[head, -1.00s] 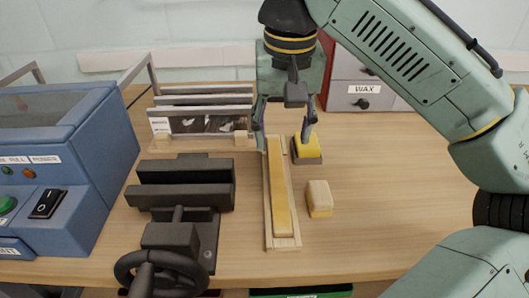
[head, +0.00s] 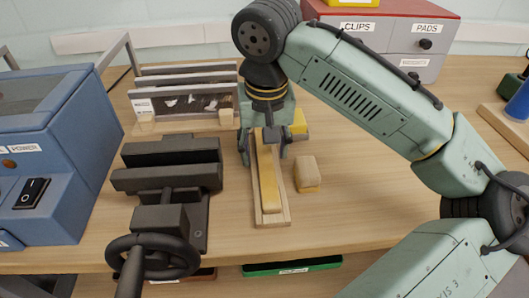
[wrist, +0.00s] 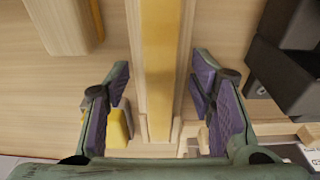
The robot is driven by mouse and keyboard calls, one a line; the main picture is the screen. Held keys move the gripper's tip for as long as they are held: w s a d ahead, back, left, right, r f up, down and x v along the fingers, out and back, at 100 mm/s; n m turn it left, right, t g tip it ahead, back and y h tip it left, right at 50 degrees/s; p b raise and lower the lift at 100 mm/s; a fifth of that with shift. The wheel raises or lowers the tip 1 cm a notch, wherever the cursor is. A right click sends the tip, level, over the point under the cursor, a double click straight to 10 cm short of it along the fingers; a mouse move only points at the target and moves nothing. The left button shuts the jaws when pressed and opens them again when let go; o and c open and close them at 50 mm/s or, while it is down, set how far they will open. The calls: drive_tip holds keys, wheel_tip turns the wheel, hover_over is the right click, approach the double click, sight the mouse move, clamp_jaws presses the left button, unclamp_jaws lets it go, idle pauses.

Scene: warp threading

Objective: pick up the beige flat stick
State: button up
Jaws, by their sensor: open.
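The beige flat stick (head: 268,190) is a long yellowish-beige strip lying lengthwise in a shallow pale wooden holder (head: 272,221) on the table. My gripper (head: 265,156) is over the far part of the stick, pointing down, with its fingers apart. In the wrist view the stick (wrist: 161,60) runs between the two open fingers of my gripper (wrist: 161,85), one on each side and apart from it. The gripper is empty. In the head view my wrist and gripper hide the stick's far end.
A beige block with a yellow underside (head: 307,173) stands just right of the holder. A yellow block (head: 299,124) is partly hidden behind my gripper. A black vise (head: 168,190) and a frame rack (head: 185,105) stand left. The table's right side is mostly clear.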

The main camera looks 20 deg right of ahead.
drive_tip(key=shift+c, duration=0.4)
clamp_jaws()
idle(0.4)
